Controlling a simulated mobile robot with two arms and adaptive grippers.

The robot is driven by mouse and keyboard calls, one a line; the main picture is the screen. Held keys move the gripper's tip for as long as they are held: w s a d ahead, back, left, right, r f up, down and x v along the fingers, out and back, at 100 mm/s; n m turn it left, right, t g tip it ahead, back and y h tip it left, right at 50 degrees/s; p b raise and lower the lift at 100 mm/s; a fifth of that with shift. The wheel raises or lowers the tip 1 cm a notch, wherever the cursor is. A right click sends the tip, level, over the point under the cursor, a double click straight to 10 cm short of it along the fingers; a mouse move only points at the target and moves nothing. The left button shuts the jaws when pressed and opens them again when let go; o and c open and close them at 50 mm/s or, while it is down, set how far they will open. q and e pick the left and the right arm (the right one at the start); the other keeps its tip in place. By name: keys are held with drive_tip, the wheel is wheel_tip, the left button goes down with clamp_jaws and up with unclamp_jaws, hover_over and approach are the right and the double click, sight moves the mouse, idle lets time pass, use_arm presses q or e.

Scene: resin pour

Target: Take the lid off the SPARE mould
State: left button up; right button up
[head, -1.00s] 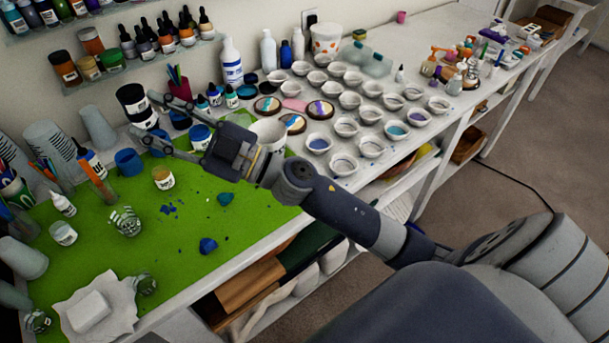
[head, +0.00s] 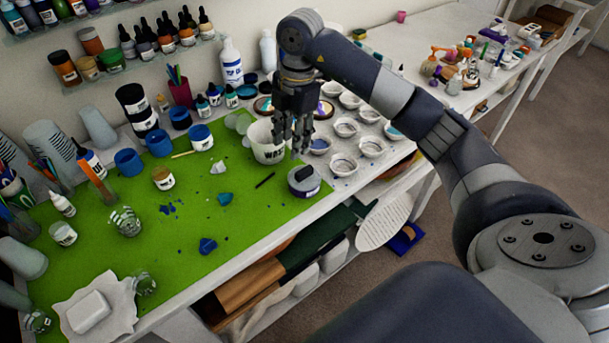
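A round grey pot with a dark lid and a black raised handle (head: 304,180) stands upright near the front right edge of the green mat (head: 190,240). It looks like a lidded mould, but its label is too small to read. The lid sits on it. My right gripper (head: 296,150) hangs fingers-down just above and slightly behind the pot, beside a white tub (head: 265,150). Its fingers look spread with nothing between them, and they appear apart from the lid. My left gripper is not in view.
Blue cups (head: 200,136) and a small jar (head: 163,178) stand on the mat. Blue scraps (head: 208,246) and a dark stick (head: 265,180) lie on it. Several small white bowls (head: 372,146) crowd the table on the right. The mat left of the pot is mostly clear.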

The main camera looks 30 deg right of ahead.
drive_tip(key=d, duration=0.2)
drive_tip(key=m+h+p, duration=0.1)
hover_over(305, 170)
drive_tip(key=f, duration=0.4)
drive_tip(key=shift+w+f, duration=0.2)
drive_tip(key=shift+f, duration=0.05)
wheel_tip(305, 170, down, 5)
drive_tip(key=p, duration=0.2)
drive_tip(key=shift+s+r+p, duration=0.1)
drive_tip(key=shift+r+p, duration=0.05)
drive_tip(key=shift+p, duration=0.15)
drive_tip(key=shift+f, duration=0.35)
drive_tip(key=shift+c, duration=0.5)
clamp_jaws()
